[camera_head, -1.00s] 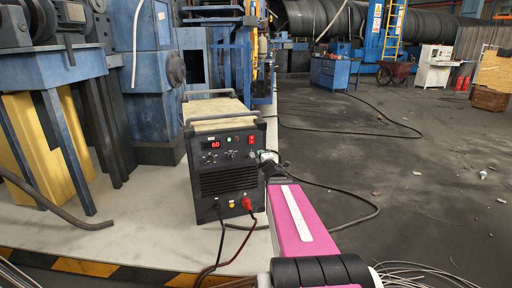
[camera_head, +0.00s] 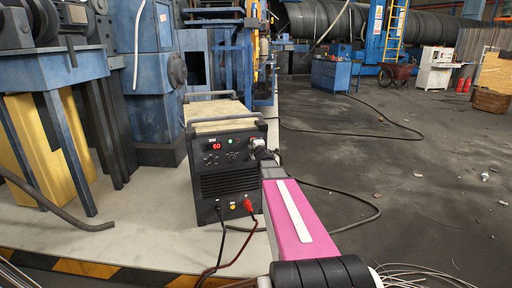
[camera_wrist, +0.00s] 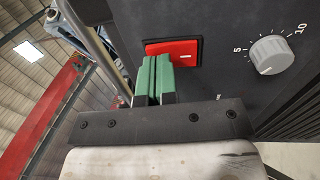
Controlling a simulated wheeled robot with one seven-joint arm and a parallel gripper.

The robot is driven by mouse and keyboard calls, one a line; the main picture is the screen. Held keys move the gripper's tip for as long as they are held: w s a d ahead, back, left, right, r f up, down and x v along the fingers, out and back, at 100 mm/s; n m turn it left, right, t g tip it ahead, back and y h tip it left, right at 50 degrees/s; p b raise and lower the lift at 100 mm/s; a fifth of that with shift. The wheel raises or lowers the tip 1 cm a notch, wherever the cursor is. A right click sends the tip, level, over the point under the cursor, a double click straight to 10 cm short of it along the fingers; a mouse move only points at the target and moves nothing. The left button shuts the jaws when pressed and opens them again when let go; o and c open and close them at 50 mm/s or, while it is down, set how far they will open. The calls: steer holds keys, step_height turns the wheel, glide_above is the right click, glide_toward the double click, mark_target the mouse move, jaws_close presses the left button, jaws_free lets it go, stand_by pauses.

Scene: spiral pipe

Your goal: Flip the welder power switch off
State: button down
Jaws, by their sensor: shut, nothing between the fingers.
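The welder (camera_head: 222,180) is a black box on the pale floor slab, its display lit red with "60". Its power switch is a red rocker (camera_wrist: 188,50) in a black frame, with a white dash on its right part, in the wrist view. My gripper (camera_wrist: 154,78) has its green fingers pressed together, with nothing between them. The fingertips overlap the left part of the switch in the picture; I cannot tell if they touch it. In the head view my gripper (camera_head: 258,143) is at the welder's upper right front and hides the switch.
A grey dial (camera_wrist: 269,56) sits right of the switch. Black and red cables (camera_head: 250,212) hang from the welder's lower front. Handle bars (camera_head: 209,94) cross its top. Blue machinery (camera_head: 160,80) stands behind left. Open floor lies to the right.

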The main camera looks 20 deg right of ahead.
steer(key=shift+w, duration=0.15)
steer(key=shift+w+r, duration=0.1)
stand_by(0.3)
steer(key=s+r, duration=0.1)
steer(key=s, duration=1.3)
steer(key=shift+r, duration=0.35)
